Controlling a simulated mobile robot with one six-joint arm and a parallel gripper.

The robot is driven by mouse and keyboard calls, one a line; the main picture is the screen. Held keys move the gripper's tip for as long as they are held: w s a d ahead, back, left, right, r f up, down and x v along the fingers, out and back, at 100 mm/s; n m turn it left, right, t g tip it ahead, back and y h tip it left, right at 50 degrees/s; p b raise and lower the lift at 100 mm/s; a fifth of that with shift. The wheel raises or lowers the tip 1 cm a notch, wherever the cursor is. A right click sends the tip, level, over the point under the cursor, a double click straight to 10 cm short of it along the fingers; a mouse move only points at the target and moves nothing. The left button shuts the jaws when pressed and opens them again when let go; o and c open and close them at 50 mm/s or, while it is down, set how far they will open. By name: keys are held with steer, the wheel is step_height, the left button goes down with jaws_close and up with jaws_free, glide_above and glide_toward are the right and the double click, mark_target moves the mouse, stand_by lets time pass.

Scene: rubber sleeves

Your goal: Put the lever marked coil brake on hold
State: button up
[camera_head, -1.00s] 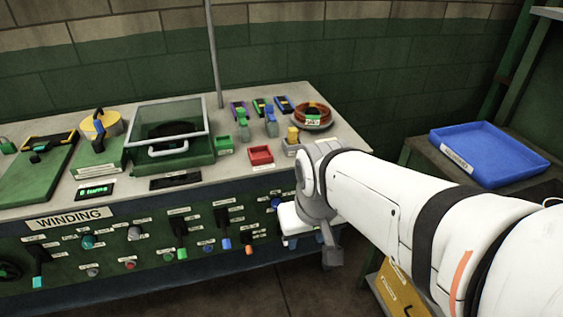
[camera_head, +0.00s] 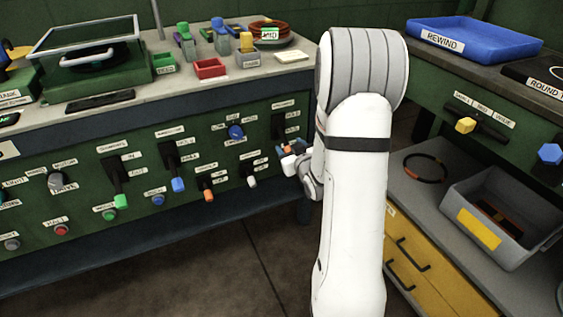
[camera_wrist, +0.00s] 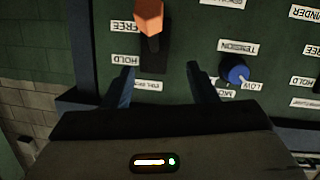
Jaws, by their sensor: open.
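The coil brake lever has an orange handle (camera_wrist: 148,18) on a dark slot plate (camera_wrist: 153,58). In the wrist view the handle lies at the end marked FREE (camera_wrist: 122,27), away from the HOLD label (camera_wrist: 125,60). The head view shows the slot plate (camera_head: 278,126) on the green panel, with the handle low on it, partly covered by my gripper. My gripper (camera_wrist: 160,68) is open and empty. Its fingertips flank the HOLD end of the slot, with the handle beyond them and not between them. Whether the fingers touch the panel is unclear.
A blue tension knob (camera_wrist: 235,72) sits close beside one finger. Other levers, such as one with a blue handle (camera_head: 178,184) and an orange one (camera_head: 208,194), line the panel. A side bench with a blue tray (camera_head: 474,40) stands right of my arm.

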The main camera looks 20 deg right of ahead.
mark_target(289, 150)
step_height(289, 150, down, 6)
steer(key=d+t+b, duration=0.2)
steer(key=b, duration=0.1)
steer(key=w, duration=0.2)
steer(key=w+b, duration=0.1)
steer(key=w, duration=0.4)
steer(key=shift+w+r, duration=0.25)
steer(key=shift+c, duration=0.3)
jaws_close()
